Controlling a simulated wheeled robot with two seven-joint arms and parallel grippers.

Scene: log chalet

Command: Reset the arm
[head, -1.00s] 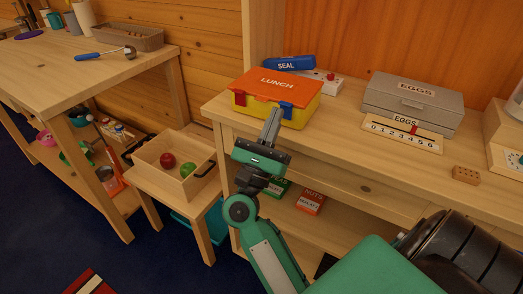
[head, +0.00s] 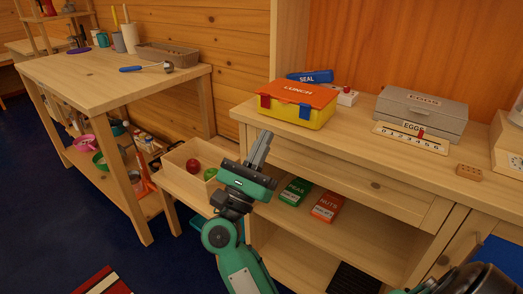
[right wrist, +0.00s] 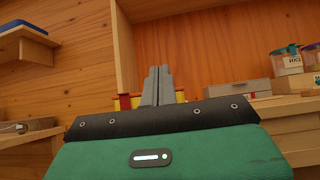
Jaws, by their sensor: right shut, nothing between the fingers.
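My right gripper (head: 260,148) is in the lower middle of the head view, its fingers pointing up. It is shut and empty, in front of the wooden counter and below the lunch box. In the right wrist view its grey fingers (right wrist: 157,86) stand together, hiding part of the box behind them. The lunch box (head: 298,104), with orange lid and yellow body, is closed on the counter (head: 350,137). My left gripper is not in view.
A wooden box with red and green fruit (head: 170,160) stands left of my gripper, close to it. The egg box (head: 420,110) and number board (head: 410,137) are on the counter. A shelf below holds a green pack (head: 295,191) and a red pack (head: 327,207).

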